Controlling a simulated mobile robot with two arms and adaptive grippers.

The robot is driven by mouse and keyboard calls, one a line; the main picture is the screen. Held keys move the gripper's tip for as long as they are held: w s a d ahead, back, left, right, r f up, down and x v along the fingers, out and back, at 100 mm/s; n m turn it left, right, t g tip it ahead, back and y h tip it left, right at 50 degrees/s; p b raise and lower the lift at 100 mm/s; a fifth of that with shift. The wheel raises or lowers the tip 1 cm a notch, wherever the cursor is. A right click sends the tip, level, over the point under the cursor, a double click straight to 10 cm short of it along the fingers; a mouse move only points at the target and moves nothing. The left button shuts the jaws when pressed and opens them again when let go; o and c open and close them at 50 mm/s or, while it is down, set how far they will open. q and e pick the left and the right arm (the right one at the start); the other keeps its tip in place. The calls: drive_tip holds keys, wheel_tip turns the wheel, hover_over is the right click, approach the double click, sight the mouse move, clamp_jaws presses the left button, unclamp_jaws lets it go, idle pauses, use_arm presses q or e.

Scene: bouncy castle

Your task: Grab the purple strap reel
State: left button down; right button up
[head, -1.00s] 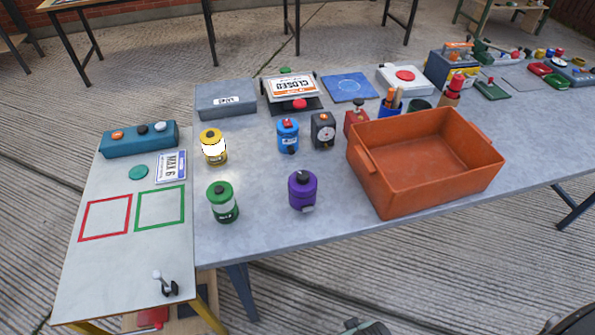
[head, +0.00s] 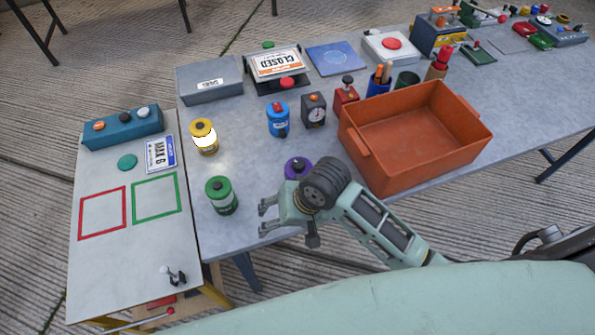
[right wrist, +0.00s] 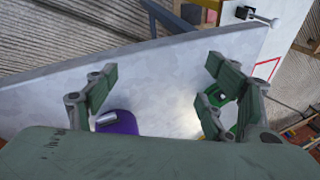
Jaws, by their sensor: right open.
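The purple strap reel (head: 295,165) stands near the front edge of the grey table. In the head view most of it is hidden behind my right wrist. My right gripper (head: 265,215) is open and empty, pointing left over the table's front edge, just in front of the reel. In the right wrist view the reel (right wrist: 120,124) shows low, beside the left finger of the open gripper (right wrist: 160,76) and partly hidden by the palm. I cannot tell whether they touch. My left gripper is not in view.
A green reel (head: 221,196) stands just left of the gripper, with yellow (head: 203,130) and blue (head: 278,122) ones behind. An orange bin (head: 375,169) is close on the right. A dark timer (head: 314,110) stands behind. A lower white board (head: 140,245) adjoins at left.

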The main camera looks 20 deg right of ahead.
sight(301, 165)
drive_tip(key=w+r+m, duration=0.1)
drive_tip(key=w, duration=0.1)
drive_tip(key=w+m, duration=0.1)
drive_tip(key=w+d+r+m+g+h, duration=0.1)
drive_tip(key=w, duration=0.1)
drive_tip(key=shift+w+r+m, duration=0.35)
drive_tip(key=shift+m, duration=0.05)
drive_tip(key=w+d+r+m, duration=0.1)
drive_tip(key=d+m, duration=0.1)
drive_tip(key=w+d+r+m+h, duration=0.1)
drive_tip(key=w+d+r+m, duration=0.1)
drive_tip(key=w+d+r+m+g+h, duration=0.1)
drive_tip(key=w+d+m, duration=0.1)
drive_tip(key=shift+w+d+r+p, duration=0.15)
drive_tip(key=shift+w+r+p, duration=0.1)
drive_tip(key=shift+p, duration=0.05)
drive_tip(key=shift+w+d, duration=0.1)
drive_tip(key=shift+d, duration=0.1)
drive_tip(key=f, duration=0.2)
drive_tip(key=f+p, duration=0.1)
drive_tip(key=f, duration=0.4)
drive_tip(key=shift+w+a+f+p, duration=0.1)
drive_tip(key=shift+w+f+p, duration=0.2)
drive_tip(key=shift+w, duration=0.05)
drive_tip(key=shift+c, duration=0.2)
drive_tip(key=c, duration=1.5)
drive_tip(key=shift+c, duration=0.3)
drive_tip(key=shift+r, duration=0.15)
